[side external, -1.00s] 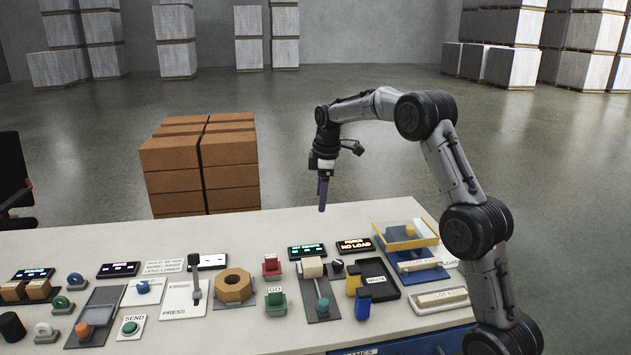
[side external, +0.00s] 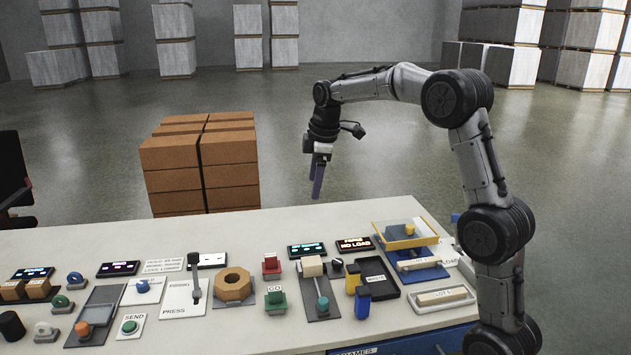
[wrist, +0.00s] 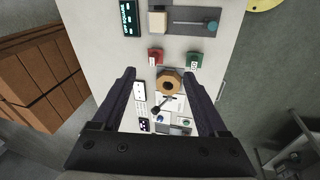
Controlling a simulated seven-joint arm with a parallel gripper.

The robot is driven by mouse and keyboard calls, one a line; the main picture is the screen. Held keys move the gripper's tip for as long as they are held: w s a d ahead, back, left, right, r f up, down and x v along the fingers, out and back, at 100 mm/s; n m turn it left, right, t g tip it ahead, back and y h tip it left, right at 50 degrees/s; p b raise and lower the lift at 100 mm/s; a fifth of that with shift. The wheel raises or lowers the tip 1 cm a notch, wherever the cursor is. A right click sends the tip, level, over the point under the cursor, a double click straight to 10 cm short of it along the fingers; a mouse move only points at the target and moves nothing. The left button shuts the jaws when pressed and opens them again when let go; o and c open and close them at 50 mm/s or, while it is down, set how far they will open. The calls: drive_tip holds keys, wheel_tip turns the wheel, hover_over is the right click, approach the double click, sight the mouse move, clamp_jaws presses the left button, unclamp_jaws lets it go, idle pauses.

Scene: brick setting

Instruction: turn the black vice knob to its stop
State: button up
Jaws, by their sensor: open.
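My gripper (side external: 317,190) hangs in the air above the far side of the bench, pointing down. In the wrist view my gripper (wrist: 160,73) is open with its two dark fingers wide apart and nothing between them. A small black knob (side external: 337,265) stands on the bench beside a cream block (side external: 312,267) on a grey plate, below and apart from my gripper. I cannot tell for sure that it is the vice knob. A larger black cylinder (side external: 11,326) stands at the bench's left end.
A brown box stack (side external: 200,170) stands behind the bench. The air around my gripper is clear.

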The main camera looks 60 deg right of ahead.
drive_tip(key=m+g+y, duration=0.1)
drive_tip(key=m+g, duration=0.2)
drive_tip(key=m, duration=0.4)
hover_over(337, 261)
wheel_tip(337, 261, down, 18)
wheel_tip(337, 261, down, 13)
drive_tip(key=shift+d, duration=0.1)
drive_tip(key=shift+c, duration=0.2)
clamp_jaws()
